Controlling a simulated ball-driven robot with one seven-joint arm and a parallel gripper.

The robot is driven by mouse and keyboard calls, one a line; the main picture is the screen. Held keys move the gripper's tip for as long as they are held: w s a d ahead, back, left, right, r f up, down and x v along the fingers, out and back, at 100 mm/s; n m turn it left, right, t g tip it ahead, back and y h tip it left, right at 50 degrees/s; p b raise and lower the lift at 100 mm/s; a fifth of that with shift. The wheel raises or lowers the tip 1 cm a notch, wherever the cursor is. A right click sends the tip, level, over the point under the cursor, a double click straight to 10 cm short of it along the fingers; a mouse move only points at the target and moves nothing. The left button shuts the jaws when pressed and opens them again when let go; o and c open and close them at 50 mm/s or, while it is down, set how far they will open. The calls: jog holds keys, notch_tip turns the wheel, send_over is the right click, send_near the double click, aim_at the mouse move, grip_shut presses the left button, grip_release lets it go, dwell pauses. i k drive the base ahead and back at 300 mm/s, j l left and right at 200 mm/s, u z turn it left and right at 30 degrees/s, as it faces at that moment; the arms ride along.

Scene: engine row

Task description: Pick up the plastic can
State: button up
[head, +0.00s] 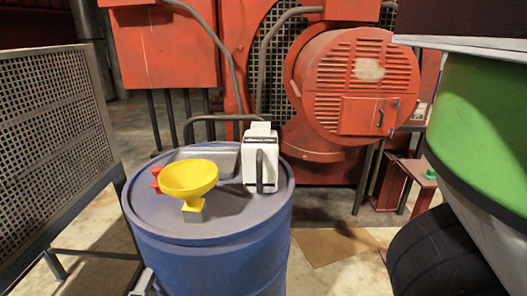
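The plastic can (262,158) is white and boxy, with a dark upright bar or handle along its front. It stands upright on the right side of the lid of a blue drum (210,262), near the back rim. A yellow funnel (189,180) stands to its left on the same lid, over a small grey block (194,211). No gripper shows that I can make out, and nothing is seen touching the can.
A grey metal tray (209,153) and a red item (157,178) lie behind the funnel. A perforated metal panel (55,150) stands left. Red machinery (350,90) stands behind the drum. A large green curved body (480,125) fills the right edge. Floor shows right of the drum.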

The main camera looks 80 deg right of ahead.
aim_at(259, 145)
jog(key=z, duration=1.4)
